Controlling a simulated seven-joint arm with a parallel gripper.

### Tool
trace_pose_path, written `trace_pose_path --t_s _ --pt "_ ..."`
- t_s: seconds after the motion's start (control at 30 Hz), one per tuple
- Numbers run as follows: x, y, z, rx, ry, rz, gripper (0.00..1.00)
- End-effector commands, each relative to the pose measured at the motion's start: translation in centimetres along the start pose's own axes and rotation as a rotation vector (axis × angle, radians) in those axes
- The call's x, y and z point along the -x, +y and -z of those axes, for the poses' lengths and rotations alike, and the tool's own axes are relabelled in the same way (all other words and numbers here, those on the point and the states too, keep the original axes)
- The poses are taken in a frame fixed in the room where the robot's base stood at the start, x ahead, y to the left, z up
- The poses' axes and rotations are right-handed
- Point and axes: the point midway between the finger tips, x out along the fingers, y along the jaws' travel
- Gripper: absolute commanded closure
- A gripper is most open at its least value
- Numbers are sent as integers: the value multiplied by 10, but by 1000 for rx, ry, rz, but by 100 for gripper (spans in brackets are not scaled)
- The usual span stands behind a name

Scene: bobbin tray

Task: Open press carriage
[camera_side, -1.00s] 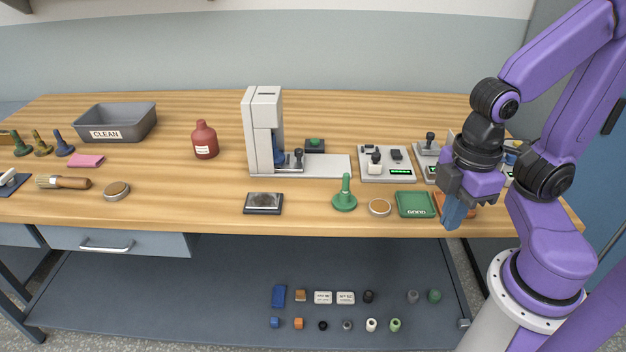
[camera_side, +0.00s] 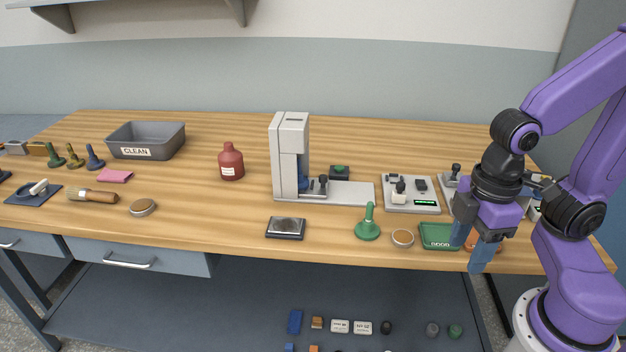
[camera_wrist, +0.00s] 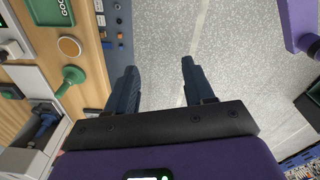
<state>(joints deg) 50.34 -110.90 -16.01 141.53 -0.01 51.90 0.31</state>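The press is a white upright column (camera_side: 291,150) on a flat base plate (camera_side: 350,193), standing mid-table. Its carriage (camera_side: 303,184) has a blue part under the head and a dark knob handle (camera_side: 323,184) beside it. The carriage sits close against the column; its exact position is too small to tell. In the wrist view the press (camera_wrist: 28,160) shows at the lower left, partly cut off. My gripper (camera_side: 470,253) is open and empty at the table's front right edge, well right of the press. Its two blue fingers stand apart in the wrist view (camera_wrist: 159,68).
A green stamp-like tool (camera_side: 368,226), a round brown-topped disc (camera_side: 402,238) and a green tray (camera_side: 438,236) lie between gripper and press. A dark pad (camera_side: 285,228) lies before the press. Devices (camera_side: 411,194) stand to its right.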

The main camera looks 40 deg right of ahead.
Motion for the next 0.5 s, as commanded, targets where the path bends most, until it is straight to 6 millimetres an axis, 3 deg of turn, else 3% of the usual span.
trace_pose_path --t_s 0.27,0.5 --pt "12 64 70 -251 79 -27 48" --pt "21 143 117 -483 153 -69 48"
